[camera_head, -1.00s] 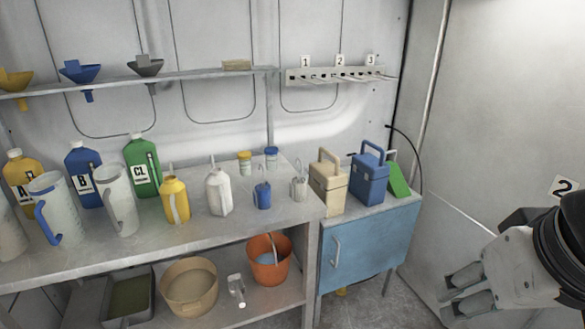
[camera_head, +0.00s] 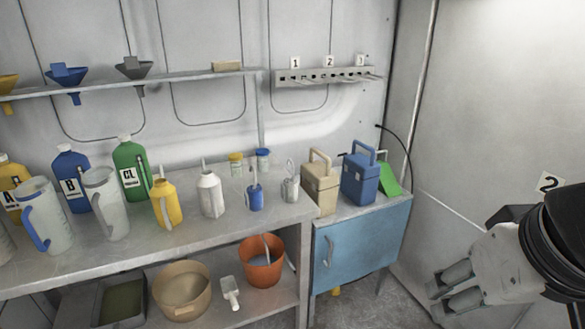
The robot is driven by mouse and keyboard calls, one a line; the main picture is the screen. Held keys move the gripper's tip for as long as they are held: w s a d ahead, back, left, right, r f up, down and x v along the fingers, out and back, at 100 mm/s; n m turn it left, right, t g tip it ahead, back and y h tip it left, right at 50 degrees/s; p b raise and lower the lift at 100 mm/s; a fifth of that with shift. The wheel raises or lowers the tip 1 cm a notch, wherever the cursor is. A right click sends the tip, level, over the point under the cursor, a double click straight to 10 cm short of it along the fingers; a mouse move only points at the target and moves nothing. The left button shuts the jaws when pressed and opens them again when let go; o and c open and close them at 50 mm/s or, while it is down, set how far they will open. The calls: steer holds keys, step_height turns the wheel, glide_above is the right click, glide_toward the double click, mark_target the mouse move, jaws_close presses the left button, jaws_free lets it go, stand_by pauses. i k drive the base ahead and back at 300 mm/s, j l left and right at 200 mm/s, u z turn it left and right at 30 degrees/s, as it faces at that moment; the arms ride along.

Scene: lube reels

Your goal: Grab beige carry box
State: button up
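The beige carry box (camera_head: 320,190) stands upright on top of the blue cabinet, at the cabinet's left end. Its handle arches up above the lid. A blue carry box (camera_head: 360,182) of similar shape stands close to its right. My gripper (camera_head: 446,293) is at the lower right, in front of the wall and well away from the beige box. Its two fingers point left with a gap between them, and nothing shows between them.
The blue cabinet (camera_head: 362,246) adjoins the metal workbench (camera_head: 200,243), which holds jugs, bottles and cans. A green object (camera_head: 389,178) leans behind the blue box. An orange bucket (camera_head: 262,268) sits on the lower shelf. Floor is visible right of the cabinet.

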mark_target(317, 179)
steer(key=i+l+u, duration=0.1)
steer(key=i+l, duration=0.3)
steer(key=i, duration=0.2)
steer(key=i+l+u, duration=0.1)
steer(key=i+l, duration=0.3)
steer(key=i, duration=0.2)
steer(key=i+l+u, duration=0.1)
steer(key=i+l, duration=0.35)
steer(key=i, duration=0.15)
